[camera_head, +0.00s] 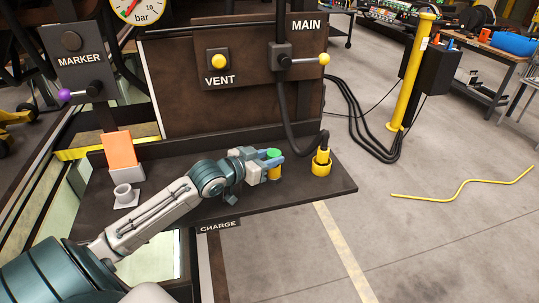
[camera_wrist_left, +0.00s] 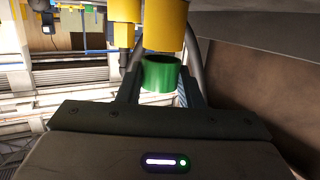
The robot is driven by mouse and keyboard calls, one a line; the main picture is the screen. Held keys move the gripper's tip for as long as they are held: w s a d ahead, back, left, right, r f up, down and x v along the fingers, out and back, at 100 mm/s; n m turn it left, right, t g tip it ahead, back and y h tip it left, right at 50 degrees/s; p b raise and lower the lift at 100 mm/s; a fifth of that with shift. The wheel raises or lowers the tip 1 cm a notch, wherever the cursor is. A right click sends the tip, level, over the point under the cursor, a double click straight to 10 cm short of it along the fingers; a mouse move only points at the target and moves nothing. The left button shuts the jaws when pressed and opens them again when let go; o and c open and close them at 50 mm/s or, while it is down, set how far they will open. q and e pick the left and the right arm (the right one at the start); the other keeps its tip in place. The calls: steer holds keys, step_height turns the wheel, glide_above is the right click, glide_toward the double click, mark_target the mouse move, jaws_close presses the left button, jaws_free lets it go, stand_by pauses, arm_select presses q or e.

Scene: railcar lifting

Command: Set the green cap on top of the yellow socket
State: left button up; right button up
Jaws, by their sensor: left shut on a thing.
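The green cap (camera_head: 273,153) is held between the fingers of my left gripper (camera_head: 274,162), which is shut on it. The yellow socket (camera_head: 274,174) stands on the dark shelf right below the cap, partly hidden by the fingers. In the left wrist view the green cap (camera_wrist_left: 160,76) sits between the fingers, its dark open side facing the large yellow socket (camera_wrist_left: 165,25). The two look lined up and very close; I cannot tell whether they touch. My right gripper is not in view.
A second yellow socket (camera_head: 321,163) with a black plug and cable stands to the right on the shelf (camera_head: 230,208). An orange card (camera_head: 120,149) and a small white cup (camera_head: 123,194) are at the shelf's left. The MAIN panel (camera_head: 220,106) rises behind.

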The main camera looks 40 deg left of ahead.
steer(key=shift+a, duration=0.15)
arm_select(q)
steer(key=shift+f, duration=0.2)
steer(key=shift+f+b, duration=0.3)
steer(key=shift+f, duration=0.05)
steer(key=o, duration=1)
steer(key=shift+c, duration=0.2)
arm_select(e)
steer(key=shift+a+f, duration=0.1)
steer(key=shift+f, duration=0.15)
arm_select(q)
steer(key=shift+r, duration=0.1)
